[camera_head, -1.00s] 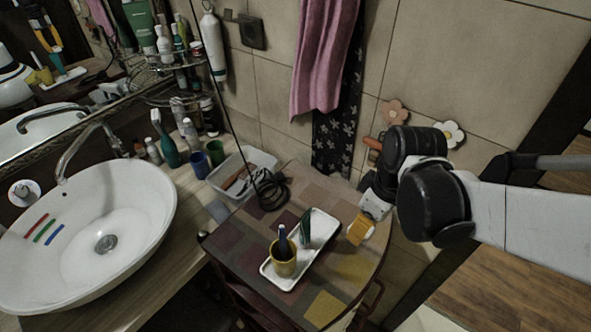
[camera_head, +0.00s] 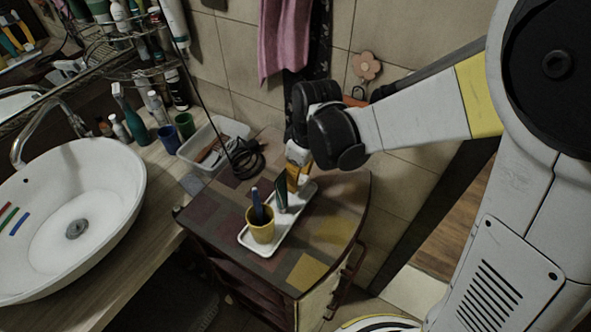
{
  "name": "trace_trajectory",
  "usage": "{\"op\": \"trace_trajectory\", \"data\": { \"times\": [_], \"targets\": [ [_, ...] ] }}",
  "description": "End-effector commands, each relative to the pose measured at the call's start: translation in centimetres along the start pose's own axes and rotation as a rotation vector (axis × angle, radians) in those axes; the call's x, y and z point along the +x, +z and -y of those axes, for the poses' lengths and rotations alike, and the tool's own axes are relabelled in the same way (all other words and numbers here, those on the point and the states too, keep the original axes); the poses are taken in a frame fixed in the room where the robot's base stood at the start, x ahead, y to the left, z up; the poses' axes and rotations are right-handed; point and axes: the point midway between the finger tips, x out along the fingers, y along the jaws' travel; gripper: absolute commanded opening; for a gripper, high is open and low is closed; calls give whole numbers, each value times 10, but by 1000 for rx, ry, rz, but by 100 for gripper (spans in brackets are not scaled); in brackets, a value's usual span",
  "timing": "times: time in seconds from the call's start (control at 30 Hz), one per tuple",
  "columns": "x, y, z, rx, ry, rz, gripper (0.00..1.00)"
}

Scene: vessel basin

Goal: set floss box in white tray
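The white tray (camera_head: 295,210) lies on the tiled top of a small cabinet. A yellow cup (camera_head: 261,231) with a dark blue item in it stands at the tray's near end, and a dark green item (camera_head: 281,196) is just behind it. My gripper (camera_head: 297,179) is at the tray's far end, pointing down. It appears shut on a small yellow box, which I take as the floss box (camera_head: 293,173). The fingers partly hide the box. I cannot tell whether it touches the tray.
A white bin (camera_head: 225,126) with several items and a coiled black cable (camera_head: 245,158) lie behind and left of the tray. The sink (camera_head: 75,215) is at left, with bottles and cups behind it. The cabinet top (camera_head: 325,235) is clear right of the tray.

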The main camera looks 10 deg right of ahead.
Motion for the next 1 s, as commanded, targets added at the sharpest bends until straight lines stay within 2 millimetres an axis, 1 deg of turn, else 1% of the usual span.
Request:
{"op": "trace_trajectory", "data": {
  "times": [0.03,0.13,0.4,0.57,0.6,0.63,0.67,1.0],
  "targets": [
    [12,2,0,0,0,0,13],
    [26,4,0,0,0,0,13],
    [26,4,0,0,0,0,13],
    [32,5,0,0,0,0,13],
    [32,5,0,0,0,0,40],
    [31,5,0,0,0,0,49],
    [31,5,0,1,0,0,54],
    [31,5,-1,1,1,0,54]
  ]
}}
